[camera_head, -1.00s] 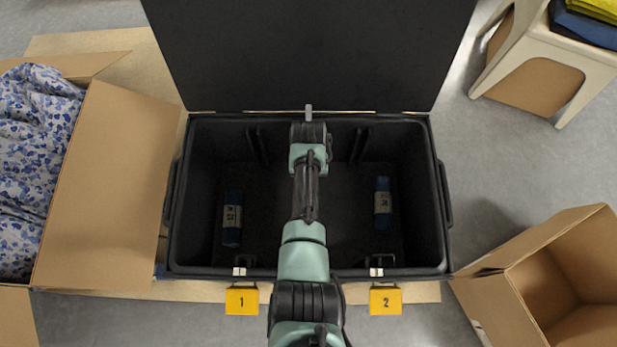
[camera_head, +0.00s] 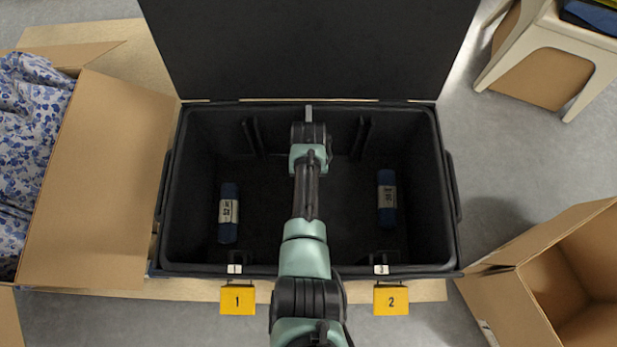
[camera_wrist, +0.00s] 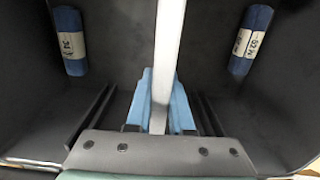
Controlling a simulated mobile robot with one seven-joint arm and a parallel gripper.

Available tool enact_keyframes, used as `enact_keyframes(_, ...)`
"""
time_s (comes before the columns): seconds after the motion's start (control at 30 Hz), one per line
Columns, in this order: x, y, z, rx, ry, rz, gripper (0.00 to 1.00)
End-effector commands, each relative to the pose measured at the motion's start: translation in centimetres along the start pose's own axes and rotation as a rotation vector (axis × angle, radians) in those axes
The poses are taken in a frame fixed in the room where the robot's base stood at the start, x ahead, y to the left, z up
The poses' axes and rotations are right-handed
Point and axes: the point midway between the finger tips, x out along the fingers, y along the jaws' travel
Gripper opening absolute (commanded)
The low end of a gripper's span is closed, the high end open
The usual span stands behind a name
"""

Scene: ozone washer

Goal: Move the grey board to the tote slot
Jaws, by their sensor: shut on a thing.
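My gripper (camera_wrist: 160,98) has blue fingers and is shut on the grey board (camera_wrist: 169,40), which shows edge-on as a narrow light strip in the wrist view. In the head view only a small end of the board (camera_head: 308,114) shows past my wrist, just inside the back rim; the rest is hidden by my arm. The black tote (camera_head: 445,215) is open below. Paired slot rails stand on its back wall at left (camera_head: 253,138) and right (camera_head: 362,138). Yellow tags 1 (camera_head: 238,300) and 2 (camera_head: 391,300) hang at its front. My gripper is between the two rail pairs.
Blue labelled rolls lie in the tote at left (camera_head: 228,213) and right (camera_head: 387,198). The raised lid (camera_head: 308,45) stands behind. Cardboard boxes flank the tote at left (camera_head: 100,185) and right (camera_head: 540,275). A cream stool (camera_head: 560,45) is at the upper right.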

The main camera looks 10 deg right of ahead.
Motion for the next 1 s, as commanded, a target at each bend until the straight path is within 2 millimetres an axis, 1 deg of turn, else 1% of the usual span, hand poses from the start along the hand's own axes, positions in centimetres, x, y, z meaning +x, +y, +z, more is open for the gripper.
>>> enact_keyframes(0.1, 0.9, 0.0, -0.1, 0.000, 0.002, 0.000, 0.00)
enact_keyframes(0.7, 4.5, 0.0, -0.1, 0.000, 0.004, 0.000, 0.00)
enact_keyframes(0.83, 5.0, 0.0, -0.1, 0.000, 0.003, -0.001, 0.00)
enact_keyframes(1.0, 5.1, 0.0, -0.1, 0.000, 0.003, -0.001, 0.00)
